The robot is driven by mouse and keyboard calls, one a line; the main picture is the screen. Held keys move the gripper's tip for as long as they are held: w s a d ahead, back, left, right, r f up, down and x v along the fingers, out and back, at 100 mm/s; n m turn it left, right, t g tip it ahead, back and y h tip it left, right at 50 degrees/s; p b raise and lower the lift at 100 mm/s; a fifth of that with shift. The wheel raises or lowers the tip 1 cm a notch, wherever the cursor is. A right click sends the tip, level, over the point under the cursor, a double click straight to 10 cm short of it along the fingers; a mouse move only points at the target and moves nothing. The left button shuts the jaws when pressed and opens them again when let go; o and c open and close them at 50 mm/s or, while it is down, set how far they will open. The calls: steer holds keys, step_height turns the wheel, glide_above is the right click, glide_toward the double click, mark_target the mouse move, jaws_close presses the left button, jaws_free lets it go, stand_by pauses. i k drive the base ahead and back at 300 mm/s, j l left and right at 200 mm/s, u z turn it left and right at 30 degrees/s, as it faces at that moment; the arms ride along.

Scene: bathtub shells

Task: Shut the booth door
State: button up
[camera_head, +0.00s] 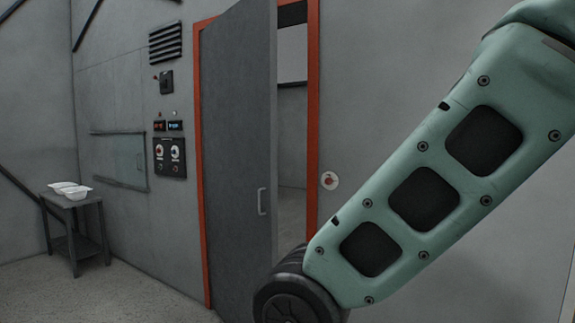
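The booth door (235,160) is a tall grey panel with a small pale handle (262,201) near its right edge. It stands ajar in an orange-red frame (312,110). A gap shows between the door's right edge and the frame, with a grey room visible through it. My arm (425,200) comes in from the upper right and reaches down to a dark joint at the bottom, in front of the door's lower right area and the frame's foot. My gripper is out of the picture, so its state does not show.
A small dark table (75,210) with white shells (70,189) stands at the far left. A control panel (169,158) and a vent (166,43) are on the wall left of the door. A round wall button (329,181) is right of the frame. The floor at lower left is clear.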

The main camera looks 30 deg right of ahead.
mark_target(239, 52)
steer(key=z, duration=0.3)
steer(key=i+j, duration=0.55)
steer(key=i, duration=0.25)
steer(key=i+j, duration=0.3)
steer(key=i, duration=0.15)
steer(key=j+u, duration=0.05)
